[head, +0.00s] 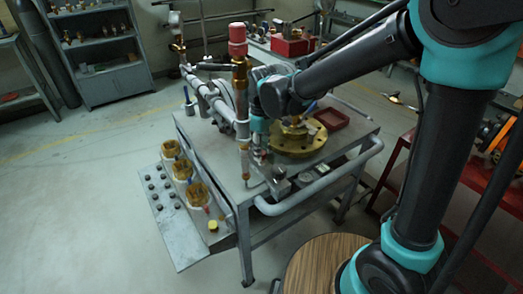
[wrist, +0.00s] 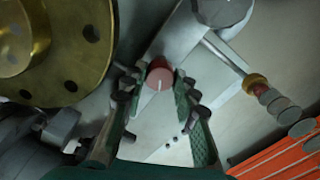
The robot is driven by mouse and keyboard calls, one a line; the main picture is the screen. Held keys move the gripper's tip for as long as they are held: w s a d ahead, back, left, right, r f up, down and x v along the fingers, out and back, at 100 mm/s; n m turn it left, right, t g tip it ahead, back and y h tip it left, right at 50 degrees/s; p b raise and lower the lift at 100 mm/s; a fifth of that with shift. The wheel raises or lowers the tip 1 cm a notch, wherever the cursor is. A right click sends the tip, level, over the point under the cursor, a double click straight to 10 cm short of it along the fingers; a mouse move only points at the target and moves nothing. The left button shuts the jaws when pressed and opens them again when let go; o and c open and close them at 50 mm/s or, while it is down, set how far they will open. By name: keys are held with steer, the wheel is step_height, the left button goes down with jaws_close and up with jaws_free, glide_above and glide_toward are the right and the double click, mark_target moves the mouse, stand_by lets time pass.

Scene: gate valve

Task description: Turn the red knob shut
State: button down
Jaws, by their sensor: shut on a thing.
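The red knob (wrist: 159,71) has a pale line on its face and shows in the wrist view, between the two fingers of my gripper (wrist: 157,82). The fingers close around it from left and right near their tips. In the head view my gripper (head: 259,155) points down beside the upright pipe, at the front of the grey workbench (head: 205,150). The knob is hidden there behind my gripper and arm.
A brass flange (head: 300,143) lies close to the right of my gripper, and fills the upper left of the wrist view (wrist: 60,45). The upright pipe with a red cap (head: 237,42) stands close on the left. A red tray (head: 331,118) sits behind.

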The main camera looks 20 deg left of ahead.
steer(key=m, duration=0.6)
stand_by(0.6)
steer(key=c, duration=1.2)
jaws_free()
steer(key=shift+o, duration=0.2)
step_height(320, 180, up, 12)
